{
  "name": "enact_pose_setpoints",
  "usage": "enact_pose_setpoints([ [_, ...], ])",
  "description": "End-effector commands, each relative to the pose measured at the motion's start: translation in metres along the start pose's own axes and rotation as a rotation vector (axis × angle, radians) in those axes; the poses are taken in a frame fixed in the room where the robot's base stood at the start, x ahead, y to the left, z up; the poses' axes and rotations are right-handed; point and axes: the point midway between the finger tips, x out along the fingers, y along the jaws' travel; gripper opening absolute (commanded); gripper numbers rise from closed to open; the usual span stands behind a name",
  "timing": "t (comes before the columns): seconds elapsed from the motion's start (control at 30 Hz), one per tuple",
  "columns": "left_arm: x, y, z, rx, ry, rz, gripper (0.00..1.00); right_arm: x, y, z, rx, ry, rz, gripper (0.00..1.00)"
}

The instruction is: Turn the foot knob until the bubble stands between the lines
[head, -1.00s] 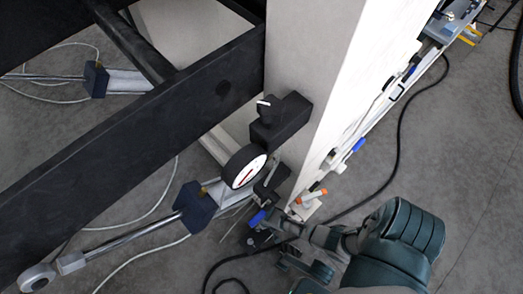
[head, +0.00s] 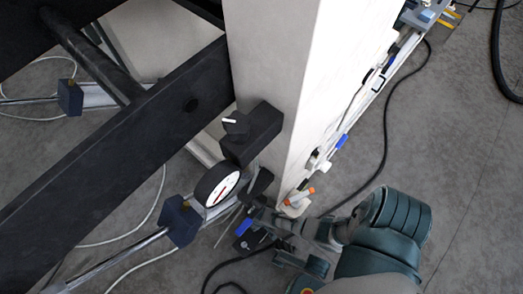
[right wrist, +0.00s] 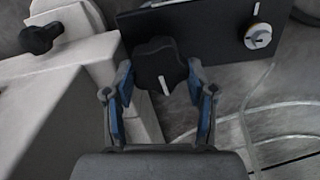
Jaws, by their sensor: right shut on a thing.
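A dark lobed knob with a white index line (right wrist: 160,66) sits between the blue-padded fingers of my right gripper (right wrist: 160,105) in the right wrist view. The gripper is shut on this knob, and the white line points slightly right of straight down the picture. In the head view my right gripper (head: 258,222) is low beside the foot of the pale post, and the knob cannot be made out there. No bubble or pair of lines can be made out in either view. My left gripper is not in view.
The pale post (head: 265,60) stands beside my right arm. A round white dial with a red needle (head: 218,188) and a black block with another knob (head: 252,135) are close to it. A black cable (head: 386,130) crosses the floor at right. Dark beams fill the left.

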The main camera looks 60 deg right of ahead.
Motion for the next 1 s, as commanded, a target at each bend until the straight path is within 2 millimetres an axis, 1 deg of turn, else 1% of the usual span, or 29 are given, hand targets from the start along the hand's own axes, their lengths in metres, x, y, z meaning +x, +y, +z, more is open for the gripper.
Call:
enact_pose_setpoints([
  [0.03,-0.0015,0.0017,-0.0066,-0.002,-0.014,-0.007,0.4,-0.0044,-0.0028,-0.0004,-0.065,0.001,-0.001,0.21],
  [0.1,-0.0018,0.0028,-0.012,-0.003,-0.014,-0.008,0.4,-0.0041,-0.0027,0.0,-0.16,0.001,0.002,0.21],
  [0.23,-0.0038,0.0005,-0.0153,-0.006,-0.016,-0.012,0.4,-0.0023,-0.0019,0.0012,-0.288,-0.001,0.008,0.21],
  [0.33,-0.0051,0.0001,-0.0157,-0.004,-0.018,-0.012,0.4,-0.0011,-0.0018,0.0021,-0.323,-0.002,0.008,0.21],
  [0.4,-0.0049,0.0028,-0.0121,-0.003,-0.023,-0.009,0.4,-0.0005,-0.0019,0.0026,-0.325,-0.003,0.006,0.21],
  [0.57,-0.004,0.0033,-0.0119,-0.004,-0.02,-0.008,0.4,-0.0004,-0.0025,0.0027,-0.323,-0.003,0.002,0.21],
  [0.6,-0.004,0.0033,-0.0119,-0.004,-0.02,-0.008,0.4,-0.0004,-0.0026,0.0027,-0.322,-0.003,0.002,0.63],
  [0.67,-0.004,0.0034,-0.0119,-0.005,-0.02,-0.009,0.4,-0.0005,-0.0022,0.0024,-0.322,-0.003,0.002,0.78],
  [0.7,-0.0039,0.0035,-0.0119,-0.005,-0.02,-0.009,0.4,-0.0005,-0.0018,0.002,-0.322,-0.002,0.003,0.81],
  [1.0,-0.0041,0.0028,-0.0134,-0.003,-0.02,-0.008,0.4,-0.0011,0.0,0.0004,-0.321,0.001,0.007,0.81],
])
